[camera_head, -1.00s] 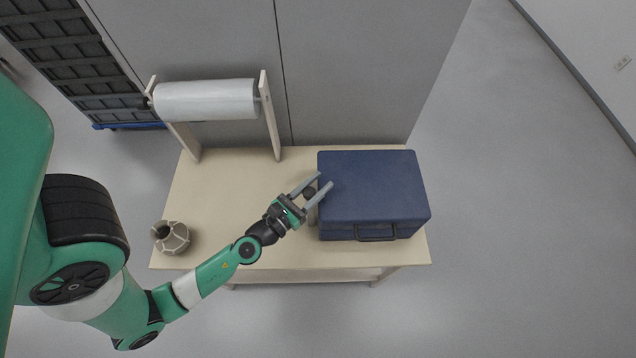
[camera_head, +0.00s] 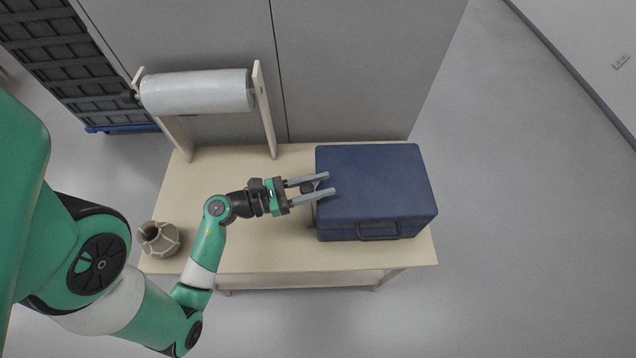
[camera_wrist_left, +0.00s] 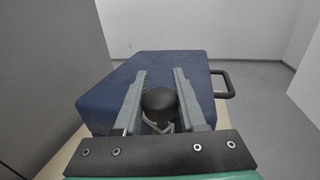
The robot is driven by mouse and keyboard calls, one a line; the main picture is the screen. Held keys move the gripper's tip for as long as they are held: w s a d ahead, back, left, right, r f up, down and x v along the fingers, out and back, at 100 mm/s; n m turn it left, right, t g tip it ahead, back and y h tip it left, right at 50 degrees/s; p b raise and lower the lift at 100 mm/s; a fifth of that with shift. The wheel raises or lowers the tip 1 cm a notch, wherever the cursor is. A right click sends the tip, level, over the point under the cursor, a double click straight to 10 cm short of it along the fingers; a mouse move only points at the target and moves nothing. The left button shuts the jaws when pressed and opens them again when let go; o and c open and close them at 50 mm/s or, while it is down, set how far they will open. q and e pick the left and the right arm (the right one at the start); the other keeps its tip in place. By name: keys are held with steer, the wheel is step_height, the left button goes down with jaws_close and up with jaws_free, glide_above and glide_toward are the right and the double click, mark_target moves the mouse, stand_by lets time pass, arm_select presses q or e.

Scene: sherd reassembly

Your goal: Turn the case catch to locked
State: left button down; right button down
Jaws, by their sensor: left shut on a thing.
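The blue case (camera_head: 375,185) is closed and lies at the right end of the table. It also shows in the left wrist view (camera_wrist_left: 188,72). The catch has a dark round knob (camera_head: 307,187) at the case's left side. My left gripper (camera_head: 328,184) is shut on the catch, with one finger on each side of the knob. In the left wrist view the knob (camera_wrist_left: 159,103) sits between the two grey fingers (camera_wrist_left: 160,85), with a light metal part beneath it. The catch's markings are not visible. My right gripper is not in view.
A repaired pot (camera_head: 159,240) stands at the table's front left. A roll of white film (camera_head: 197,91) hangs on a wooden stand at the back left. The wooden table (camera_head: 225,165) is clear in its middle. The case's dark handle (camera_head: 379,231) faces front.

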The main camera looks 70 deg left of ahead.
arm_select(q)
steer(key=m+h, duration=0.2)
steer(key=h, duration=0.1)
steer(key=shift+d+f+b, duration=0.1)
steer(key=shift+b, duration=0.2)
steer(key=m+h, duration=0.1)
steer(key=g+h+b, duration=0.1)
steer(key=shift+d+f+m+h, duration=0.1)
steer(key=shift+d+m+h, duration=0.15)
steer(key=shift+m+h, duration=0.15)
steer(key=m+g+h+b, duration=0.2)
steer(key=b, duration=0.1)
steer(key=d+m+g+h+b, duration=0.1)
steer(key=m+g+h+b, duration=0.1)
steer(key=h+b, duration=0.1)
steer(key=s+m+g+h+b, duration=0.1)
steer(key=m+g+h+b, duration=0.1)
steer(key=h, duration=0.1)
steer(key=shift+s+d+f+m+b, duration=0.1)
steer(key=shift+d+m+b, duration=0.2)
steer(key=shift+b, duration=0.1)
steer(key=shift+s+m+g+h+b, duration=0.1)
steer(key=shift+m+g+h+b, duration=0.45)
steer(key=shift+g, duration=0.35)
steer(key=shift+s+d+r+m+g+b, duration=0.1)
steer(key=shift+r+m+g+b, duration=0.15)
steer(key=shift+g+b, duration=0.2)
steer(key=shift+c, duration=2.4)
jaws_free()
steer(key=shift+d, duration=0.1)
